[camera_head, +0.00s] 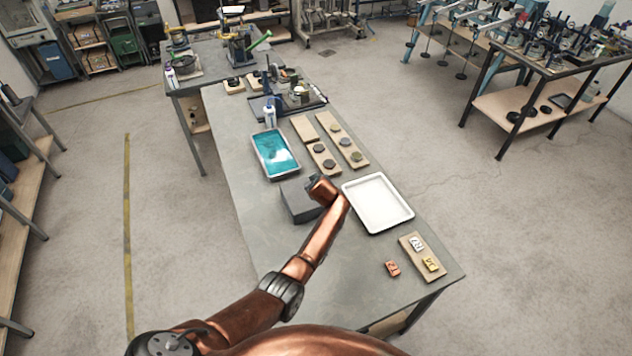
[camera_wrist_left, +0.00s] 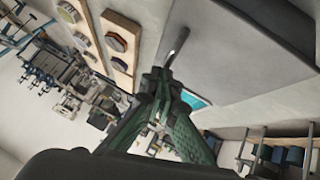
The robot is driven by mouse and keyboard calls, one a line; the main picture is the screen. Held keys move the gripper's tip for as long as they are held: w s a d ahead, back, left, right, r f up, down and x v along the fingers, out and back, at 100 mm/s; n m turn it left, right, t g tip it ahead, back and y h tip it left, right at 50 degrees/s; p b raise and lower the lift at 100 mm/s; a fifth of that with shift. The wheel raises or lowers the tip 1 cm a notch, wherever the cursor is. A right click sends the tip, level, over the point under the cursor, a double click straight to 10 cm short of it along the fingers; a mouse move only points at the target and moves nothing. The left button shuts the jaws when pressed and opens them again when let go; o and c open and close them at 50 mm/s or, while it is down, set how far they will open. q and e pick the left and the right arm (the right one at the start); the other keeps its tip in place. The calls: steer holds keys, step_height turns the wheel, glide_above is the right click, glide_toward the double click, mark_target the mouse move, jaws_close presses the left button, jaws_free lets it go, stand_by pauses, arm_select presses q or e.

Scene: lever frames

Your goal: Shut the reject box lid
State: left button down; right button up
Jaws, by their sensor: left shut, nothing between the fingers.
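The reject box appears to be the dark grey box (camera_head: 297,202) on the bench, left of the white tray. My left arm's copper wrist covers its right side. In the left wrist view a large flat grey panel (camera_wrist_left: 245,55) fills the upper right, with a short metal rod (camera_wrist_left: 178,45) at its near left edge. I cannot tell whether this panel is the lid or a wall, or how far the lid stands open. My left gripper (camera_wrist_left: 158,82) is shut and empty, its green fingers just below the rod; I cannot tell if they touch. My right gripper is not in view.
A white tray (camera_head: 378,204) lies right of the box, and a teal-filled tray (camera_head: 274,154) lies behind it. Wooden boards (camera_head: 336,133) with dark discs lie further back. An orange block (camera_head: 393,268) and a board with small parts (camera_head: 413,246) are at front right. The left bench strip is clear.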

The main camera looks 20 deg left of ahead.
arm_select(q)
steer(key=w+a+r+p+v, duration=0.1)
steer(key=w+r+p+v, duration=0.1)
steer(key=v, duration=1.1)
steer(key=s+a+f+m+g, duration=0.1)
steer(key=s+a+f+m, duration=0.1)
steer(key=s+a+f, duration=0.65)
steer(key=s+a+f+m+g, duration=0.1)
steer(key=s+a+f, duration=0.25)
steer(key=s, duration=0.95)
steer(key=s+f+m+g+h, duration=0.25)
steer(key=s+m, duration=0.45)
steer(key=s, duration=2.1)
step_height(320, 180, down, 34)
steer(key=d+g+b, duration=0.2)
steer(key=b, duration=0.5)
steer(key=s+f+b, duration=0.3)
steer(key=s+f, duration=0.7)
steer(key=f, duration=0.3)
steer(key=s+f+m+h+b, duration=0.1)
steer(key=s+f+b, duration=0.2)
steer(key=s+f, duration=0.8)
step_height(320, 180, down, 2)
steer(key=shift+f+g+b, duration=0.2)
steer(key=shift+g+b, duration=0.2)
steer(key=shift+g, duration=0.05)
